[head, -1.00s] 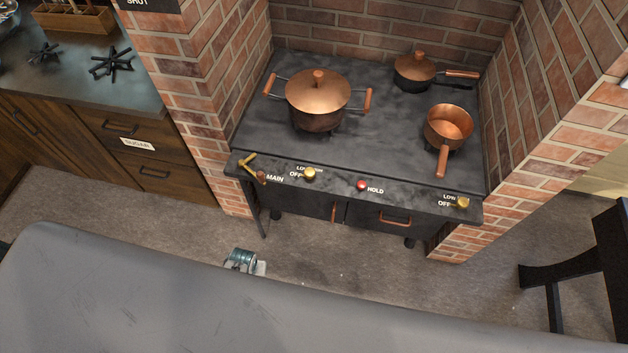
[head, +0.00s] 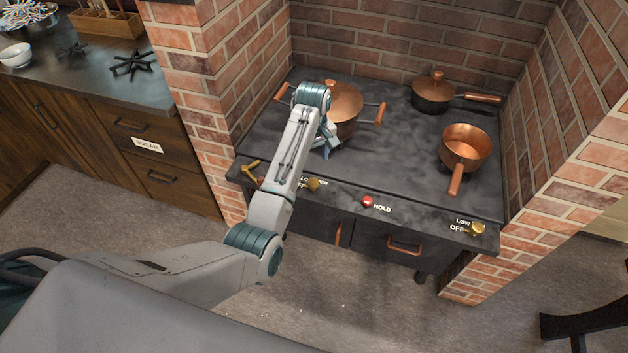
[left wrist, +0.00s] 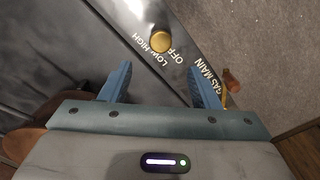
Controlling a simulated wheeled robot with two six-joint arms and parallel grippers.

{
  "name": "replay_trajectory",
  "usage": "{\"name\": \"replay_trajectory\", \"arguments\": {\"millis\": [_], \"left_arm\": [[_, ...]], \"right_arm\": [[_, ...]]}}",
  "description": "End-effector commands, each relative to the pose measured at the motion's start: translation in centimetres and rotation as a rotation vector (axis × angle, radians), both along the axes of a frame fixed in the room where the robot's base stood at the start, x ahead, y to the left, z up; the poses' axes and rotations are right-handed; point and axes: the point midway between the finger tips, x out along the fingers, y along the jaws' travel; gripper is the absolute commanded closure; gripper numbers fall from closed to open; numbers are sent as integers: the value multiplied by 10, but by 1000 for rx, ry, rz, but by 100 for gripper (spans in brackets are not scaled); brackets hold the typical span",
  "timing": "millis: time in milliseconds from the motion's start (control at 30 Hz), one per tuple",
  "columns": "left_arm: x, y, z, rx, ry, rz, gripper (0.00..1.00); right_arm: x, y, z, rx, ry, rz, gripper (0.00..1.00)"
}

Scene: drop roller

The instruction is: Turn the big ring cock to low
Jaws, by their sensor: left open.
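The brass knob (head: 313,184) on the stove's front panel, marked LOW, HIGH and OFF, sits before the large copper pot; I take it as the big ring cock. In the left wrist view the round brass knob (left wrist: 160,41) lies ahead of my fingertips, roughly centred between them, with its labels beside it. Its setting is too small to tell. My left gripper (left wrist: 160,80) is open and empty, with two blue fingers apart. In the head view my left gripper (head: 328,150) is above the stove top near the pot, partly hidden by the wrist. My right gripper is out of view.
The gas main lever (head: 250,171) is left of the knob, partly behind my arm. A red HOLD button (head: 367,202) and a second brass knob (head: 477,229) are to the right. The large copper pot (head: 345,103) stands close behind my gripper. A copper saucepan (head: 465,148) stands at right.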

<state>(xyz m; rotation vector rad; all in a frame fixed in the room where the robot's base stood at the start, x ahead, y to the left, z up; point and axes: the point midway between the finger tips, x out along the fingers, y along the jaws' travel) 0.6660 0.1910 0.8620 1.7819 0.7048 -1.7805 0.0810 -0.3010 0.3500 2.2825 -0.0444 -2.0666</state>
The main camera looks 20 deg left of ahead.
Motion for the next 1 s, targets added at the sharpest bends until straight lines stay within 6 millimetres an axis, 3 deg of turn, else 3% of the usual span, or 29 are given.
{"name": "replay_trajectory", "arguments": {"millis": [500,700,967,1000], "left_arm": [[-2,0,-89,0,4,-1,44],[-1,0,-102,-1,1,-1,44],[-1,0,-103,0,0,-2,44],[-1,0,-103,0,0,-2,50]], "right_arm": [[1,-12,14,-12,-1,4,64],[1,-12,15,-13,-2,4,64],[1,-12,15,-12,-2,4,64],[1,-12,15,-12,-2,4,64]]}}
